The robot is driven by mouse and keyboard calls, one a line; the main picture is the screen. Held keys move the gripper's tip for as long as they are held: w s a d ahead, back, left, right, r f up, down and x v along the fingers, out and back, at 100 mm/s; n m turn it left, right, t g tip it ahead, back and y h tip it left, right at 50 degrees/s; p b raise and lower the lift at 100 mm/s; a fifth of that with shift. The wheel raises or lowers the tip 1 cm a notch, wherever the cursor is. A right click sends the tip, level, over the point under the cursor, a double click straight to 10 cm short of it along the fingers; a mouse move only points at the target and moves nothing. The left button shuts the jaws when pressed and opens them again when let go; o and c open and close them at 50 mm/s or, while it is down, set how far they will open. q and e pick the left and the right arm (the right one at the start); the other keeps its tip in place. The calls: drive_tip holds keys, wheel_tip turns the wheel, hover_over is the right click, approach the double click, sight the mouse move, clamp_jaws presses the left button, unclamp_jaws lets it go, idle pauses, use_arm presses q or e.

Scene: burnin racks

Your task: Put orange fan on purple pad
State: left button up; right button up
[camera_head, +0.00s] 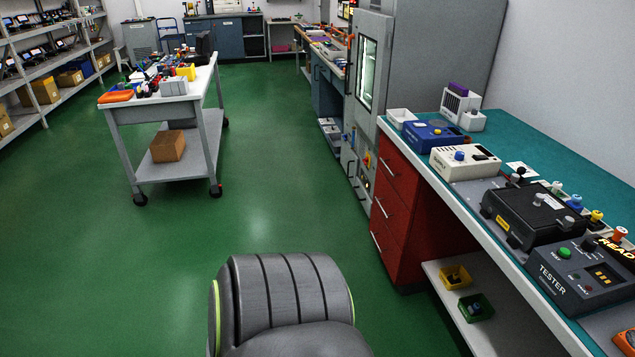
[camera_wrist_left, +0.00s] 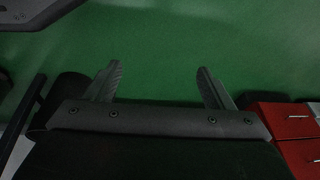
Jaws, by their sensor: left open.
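My left gripper (camera_wrist_left: 159,70) is open and empty in the left wrist view, with its two fingers wide apart above green floor. No gripper shows in the head view. I cannot make out a clear orange fan. A flat orange item (camera_head: 115,96) lies on the near left corner of the cart top, and part of an orange object (camera_head: 625,341) shows at the right picture edge on the bench. I cannot tell what either is.
The bench (camera_head: 540,135) on the right holds a tester (camera_head: 590,275), a black device (camera_head: 533,215) and blue and white boxes. Red drawers (camera_head: 398,205) stand beneath it. The cart (camera_head: 163,102) stands left with cluttered parts. Green floor (camera_head: 270,180) between them is clear.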

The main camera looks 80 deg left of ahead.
use_arm(q)
drive_tip(key=shift+o, duration=0.4)
drive_tip(key=s+f+g, duration=0.2)
drive_tip(key=s, duration=0.7)
drive_tip(key=shift+s+a+f, duration=0.2)
drive_tip(key=shift+s+a, duration=0.1)
drive_tip(key=shift+s, duration=0.1)
